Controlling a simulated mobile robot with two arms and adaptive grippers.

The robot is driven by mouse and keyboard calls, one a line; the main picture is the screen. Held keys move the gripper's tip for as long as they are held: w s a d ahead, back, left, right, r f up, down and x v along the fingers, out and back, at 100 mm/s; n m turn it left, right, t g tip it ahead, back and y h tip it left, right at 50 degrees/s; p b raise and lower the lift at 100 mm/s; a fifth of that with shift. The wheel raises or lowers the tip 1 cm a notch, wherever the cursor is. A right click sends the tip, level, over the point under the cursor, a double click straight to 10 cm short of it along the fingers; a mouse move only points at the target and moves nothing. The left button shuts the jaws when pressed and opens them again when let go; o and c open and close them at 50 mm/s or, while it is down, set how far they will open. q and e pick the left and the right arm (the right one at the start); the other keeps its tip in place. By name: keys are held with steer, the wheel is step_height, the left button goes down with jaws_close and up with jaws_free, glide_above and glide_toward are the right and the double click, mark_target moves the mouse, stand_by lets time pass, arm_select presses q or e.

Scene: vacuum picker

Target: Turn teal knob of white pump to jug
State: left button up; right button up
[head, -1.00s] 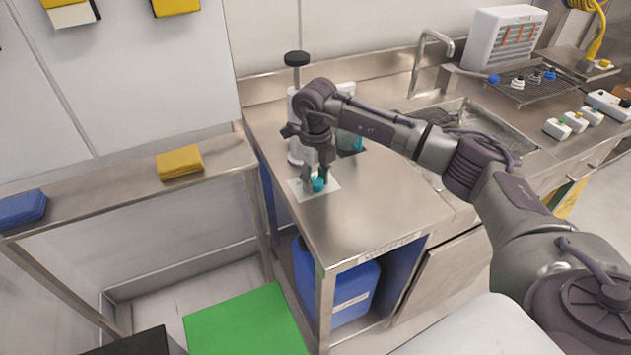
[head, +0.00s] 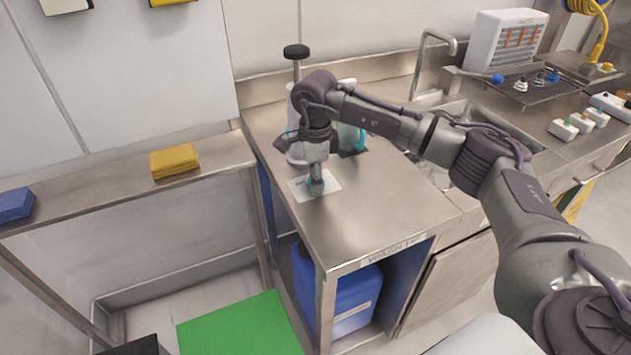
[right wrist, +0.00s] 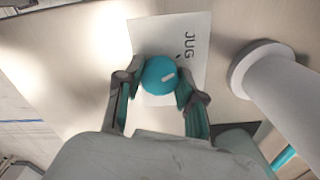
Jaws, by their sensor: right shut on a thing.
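In the head view my right gripper (head: 316,184) points down at the card and mostly hides the knob. The white pump (head: 292,112), with a black top, stands behind my gripper, partly hidden by it. A whitish jug with a teal handle (head: 350,128) stands to its right. My left gripper is out of view.
The steel counter (head: 370,205) is clear in front of the card. A sink (head: 490,135) with a tap is to the right. A shelf with a yellow cloth (head: 174,161) is on the left. A blue container (head: 355,300) stands under the counter.

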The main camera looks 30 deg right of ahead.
steer(key=shift+n, duration=0.6)
steer(key=shift+r, duration=0.1)
steer(key=o, duration=1.1)
steer(key=shift+o, duration=0.2)
step_height(320, 180, up, 12)
